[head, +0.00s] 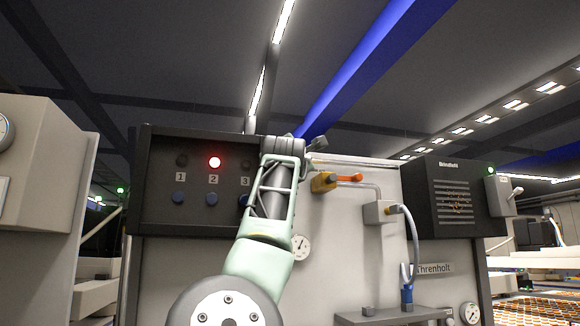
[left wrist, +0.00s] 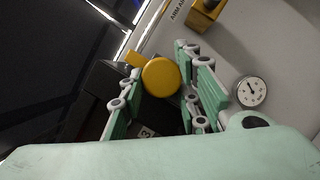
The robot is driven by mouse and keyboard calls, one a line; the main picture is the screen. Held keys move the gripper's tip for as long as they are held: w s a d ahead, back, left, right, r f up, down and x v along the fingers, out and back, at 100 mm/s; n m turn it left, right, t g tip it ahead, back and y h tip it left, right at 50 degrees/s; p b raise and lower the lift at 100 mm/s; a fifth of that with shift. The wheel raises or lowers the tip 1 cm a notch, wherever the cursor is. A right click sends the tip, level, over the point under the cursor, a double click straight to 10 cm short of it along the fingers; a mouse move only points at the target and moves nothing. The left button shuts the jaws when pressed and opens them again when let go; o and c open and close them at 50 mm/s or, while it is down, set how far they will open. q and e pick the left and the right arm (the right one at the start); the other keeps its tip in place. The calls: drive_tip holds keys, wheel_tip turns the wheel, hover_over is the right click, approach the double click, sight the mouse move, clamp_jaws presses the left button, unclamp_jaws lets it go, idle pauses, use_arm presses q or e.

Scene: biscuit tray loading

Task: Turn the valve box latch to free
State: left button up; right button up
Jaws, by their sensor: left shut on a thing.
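A round yellow knob with a short tab, which looks like the latch (left wrist: 161,77), sits between the fingers of my left gripper in the left wrist view. My left gripper (left wrist: 163,88) is shut on it, with one green finger on either side. In the head view my left gripper (head: 284,148) reaches up to the top of the machine front, beside the numbered panel, and the latch is hidden behind it. Which way the latch is turned is hard to tell. My right gripper is not in view.
Right of my arm are a yellow valve (head: 322,183) with an orange handle, a grey box (head: 380,212) with a hose, and a dial gauge (head: 300,247). The black panel (head: 150,215) at left has a lit red lamp (head: 214,162) above number 2.

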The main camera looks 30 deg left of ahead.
use_arm(q)
drive_tip(key=o, duration=0.8)
drive_tip(key=shift+s+r, duration=0.25)
drive_tip(key=shift+r, duration=0.1)
drive_tip(key=shift+o, duration=1.4)
drive_tip(key=shift+w+a+f, duration=0.1)
drive_tip(key=shift+w, duration=0.1)
drive_tip(key=shift+s+d+f, duration=0.1)
drive_tip(key=shift+d, duration=0.1)
drive_tip(key=v, duration=0.7)
drive_tip(key=shift+s, duration=0.2)
drive_tip(key=shift+f, duration=0.15)
